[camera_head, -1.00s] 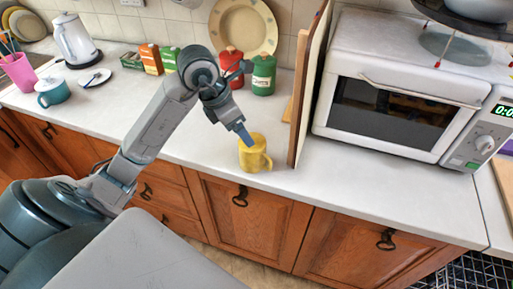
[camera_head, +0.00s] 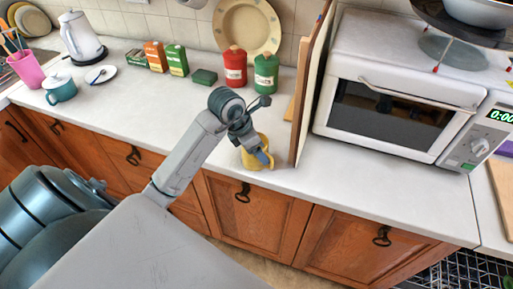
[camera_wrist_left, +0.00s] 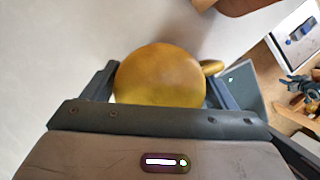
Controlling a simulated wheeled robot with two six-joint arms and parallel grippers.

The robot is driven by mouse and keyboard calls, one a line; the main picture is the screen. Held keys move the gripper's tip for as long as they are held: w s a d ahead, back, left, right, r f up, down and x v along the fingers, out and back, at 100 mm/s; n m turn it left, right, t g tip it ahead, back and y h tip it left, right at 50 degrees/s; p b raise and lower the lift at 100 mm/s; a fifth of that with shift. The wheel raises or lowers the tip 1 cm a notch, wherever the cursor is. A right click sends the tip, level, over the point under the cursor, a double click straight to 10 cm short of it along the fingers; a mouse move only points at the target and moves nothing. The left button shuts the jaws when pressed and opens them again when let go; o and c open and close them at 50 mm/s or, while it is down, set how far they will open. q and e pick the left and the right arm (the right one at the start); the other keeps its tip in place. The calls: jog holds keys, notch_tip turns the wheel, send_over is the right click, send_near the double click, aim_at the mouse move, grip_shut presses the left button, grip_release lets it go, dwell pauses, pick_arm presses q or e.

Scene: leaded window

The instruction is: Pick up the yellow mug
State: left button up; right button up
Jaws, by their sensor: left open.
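The yellow mug (camera_head: 249,158) stands on the white counter near its front edge, left of the upright wooden board. My left gripper (camera_head: 263,157) is at the mug and hides part of it in the head view. In the left wrist view the rounded yellow mug (camera_wrist_left: 160,74) lies between the two open fingers of my left gripper (camera_wrist_left: 165,88). Its handle (camera_wrist_left: 212,67) sticks out to the right, near the right finger. Whether a finger touches the mug cannot be told. My right gripper is not in view.
The upright board (camera_head: 312,85) and the microwave (camera_head: 395,105) stand right of the mug. Red (camera_head: 234,68) and green (camera_head: 265,74) canisters stand behind it. A white kettle (camera_head: 80,37), teal pot (camera_head: 60,89) and pink cup (camera_head: 27,70) are far left. The counter left of the mug is clear.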

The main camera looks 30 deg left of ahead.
pick_arm(q)
jog(key=c, duration=0.9)
jog(key=shift+r, duration=0.15)
